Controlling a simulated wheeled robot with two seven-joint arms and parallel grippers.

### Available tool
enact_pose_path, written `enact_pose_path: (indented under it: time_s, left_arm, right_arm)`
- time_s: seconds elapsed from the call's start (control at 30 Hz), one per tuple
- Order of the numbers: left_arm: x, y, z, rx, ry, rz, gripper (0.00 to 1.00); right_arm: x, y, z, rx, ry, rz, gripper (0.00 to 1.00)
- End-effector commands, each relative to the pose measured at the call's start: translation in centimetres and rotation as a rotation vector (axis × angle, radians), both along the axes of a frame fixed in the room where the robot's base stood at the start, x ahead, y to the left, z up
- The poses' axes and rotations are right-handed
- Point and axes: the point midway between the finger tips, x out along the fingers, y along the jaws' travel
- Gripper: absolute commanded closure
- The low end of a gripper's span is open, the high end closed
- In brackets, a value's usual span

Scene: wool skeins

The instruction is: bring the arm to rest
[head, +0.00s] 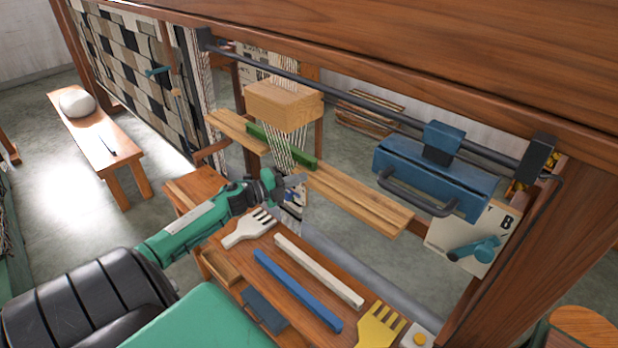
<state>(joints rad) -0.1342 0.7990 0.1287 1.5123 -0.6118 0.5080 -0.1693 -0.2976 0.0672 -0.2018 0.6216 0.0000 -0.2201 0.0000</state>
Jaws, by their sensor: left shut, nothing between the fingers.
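My left arm comes in from the lower left, with a black upper part and a green forearm. My left gripper (296,180) is at the middle of the view, shut and empty. It is above the back edge of the wooden bench (215,240), in front of the hanging warp threads (280,150). In the picture it lies close to the wooden slats (355,200); I cannot tell whether it touches them. My right gripper does not show.
On the bench are a white comb (249,229), a white bar (318,271), a blue bar (297,290) and a yellow comb (380,328). A blue box with a handle (435,178) hangs from a dark rail (370,105). A thick wooden post (520,250) stands at right.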

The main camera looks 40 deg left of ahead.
Motion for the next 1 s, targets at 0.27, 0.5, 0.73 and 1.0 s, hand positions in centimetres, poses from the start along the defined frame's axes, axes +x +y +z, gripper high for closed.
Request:
enact_pose_path:
  time_s: [0.27, 0.5, 0.73, 1.0]
  left_arm:
    - [-2.1, 0.9, -0.1, 0.001, 0.001, 0.000, 1.00]
    - [-2.4, 0.9, 0.0, 0.001, 0.000, 0.000, 1.00]
    - [-2.4, 0.1, -0.7, -0.040, 0.010, 0.039, 1.00]
    - [-4.1, -4.9, -4.5, -0.310, 0.120, 0.307, 1.00]
  right_arm:
    - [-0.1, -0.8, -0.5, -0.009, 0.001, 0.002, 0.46]
    - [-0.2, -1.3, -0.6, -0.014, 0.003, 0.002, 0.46]
    - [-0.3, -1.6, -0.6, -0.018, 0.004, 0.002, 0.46]
    - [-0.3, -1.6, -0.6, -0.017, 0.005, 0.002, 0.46]
